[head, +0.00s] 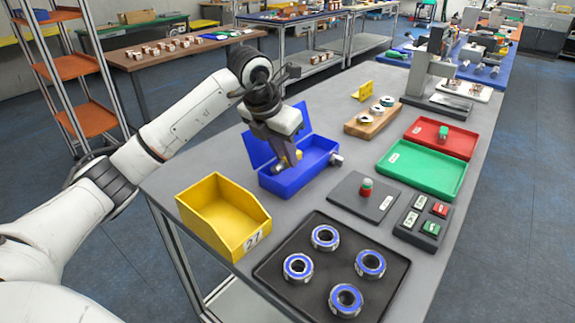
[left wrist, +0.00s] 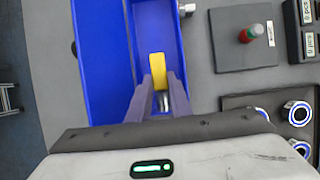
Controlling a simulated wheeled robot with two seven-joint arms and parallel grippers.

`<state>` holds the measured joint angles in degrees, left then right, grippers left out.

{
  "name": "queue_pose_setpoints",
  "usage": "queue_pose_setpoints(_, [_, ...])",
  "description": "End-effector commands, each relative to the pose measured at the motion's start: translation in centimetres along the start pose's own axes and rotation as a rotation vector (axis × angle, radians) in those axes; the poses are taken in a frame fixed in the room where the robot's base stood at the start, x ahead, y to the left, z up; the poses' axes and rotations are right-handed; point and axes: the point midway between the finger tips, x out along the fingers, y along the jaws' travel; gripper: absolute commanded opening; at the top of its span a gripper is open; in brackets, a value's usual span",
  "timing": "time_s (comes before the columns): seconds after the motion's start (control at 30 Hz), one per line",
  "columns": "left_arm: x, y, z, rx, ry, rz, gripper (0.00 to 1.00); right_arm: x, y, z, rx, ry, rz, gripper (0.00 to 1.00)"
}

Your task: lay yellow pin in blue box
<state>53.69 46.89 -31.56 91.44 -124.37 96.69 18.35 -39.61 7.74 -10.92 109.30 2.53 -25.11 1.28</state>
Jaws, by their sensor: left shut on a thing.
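The blue box (head: 311,176) stands on the grey table with its lid raised at the back. It also shows in the left wrist view (left wrist: 158,20), open beneath the gripper. My left gripper (head: 291,159) reaches down over the box and is shut on the yellow pin. The pin's yellow end shows between the fingertips in the left wrist view (left wrist: 157,66), with a metallic part behind it. The pin appears over the box's open inside; I cannot tell whether it touches the floor of the box. My right gripper is not in view.
A yellow bin (head: 224,213) stands left of the box. A black tray (head: 318,269) with several blue-ringed bearings lies in front. A dark pad with a red-and-green button (head: 366,187) is to the right. Green (head: 421,170) and red (head: 455,139) trays lie farther right.

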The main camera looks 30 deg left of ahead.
Motion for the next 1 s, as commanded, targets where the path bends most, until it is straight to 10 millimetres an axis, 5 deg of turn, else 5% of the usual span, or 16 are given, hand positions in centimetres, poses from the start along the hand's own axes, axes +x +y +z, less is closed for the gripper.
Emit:
queue_pose_setpoints(0.3, [3.3,-0.1,-1.4,0.001,0.001,-0.002,0.00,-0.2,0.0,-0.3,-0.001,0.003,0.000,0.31])
queue_pose_setpoints(0.73, [4.0,0.0,-1.7,0.001,-0.001,-0.001,0.00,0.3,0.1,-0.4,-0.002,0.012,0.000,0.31])
queue_pose_setpoints(0.77, [3.9,0.0,-1.6,0.001,0.000,-0.001,0.23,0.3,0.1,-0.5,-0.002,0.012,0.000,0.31])
queue_pose_setpoints(0.83, [3.9,0.0,-1.6,0.001,0.001,-0.001,0.35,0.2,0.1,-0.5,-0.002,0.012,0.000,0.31])
queue_pose_setpoints(1.0, [3.9,0.0,-1.6,0.001,0.001,-0.001,0.37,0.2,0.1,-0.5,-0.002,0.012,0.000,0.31])
